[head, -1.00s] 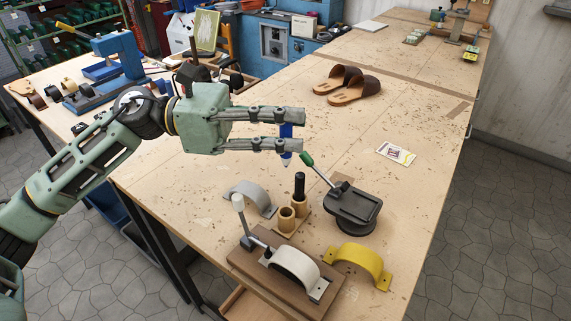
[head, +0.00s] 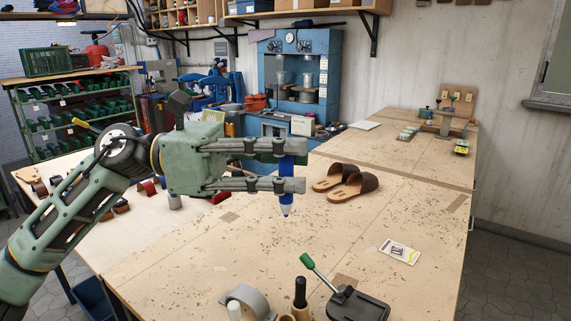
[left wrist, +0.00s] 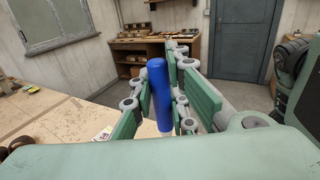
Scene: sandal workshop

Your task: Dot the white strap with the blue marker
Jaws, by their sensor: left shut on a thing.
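The blue marker (head: 287,167) is upright in my left gripper (head: 295,166), with its pale tip pointing down in the air above the bench. The left gripper's two fingers are shut on it. The marker's blue body (left wrist: 158,85) also shows between the finger pads in the left wrist view. My right gripper is not in view.
Brown sandals (head: 352,187) and a card (head: 400,251) lie beyond. The bench middle is clear.

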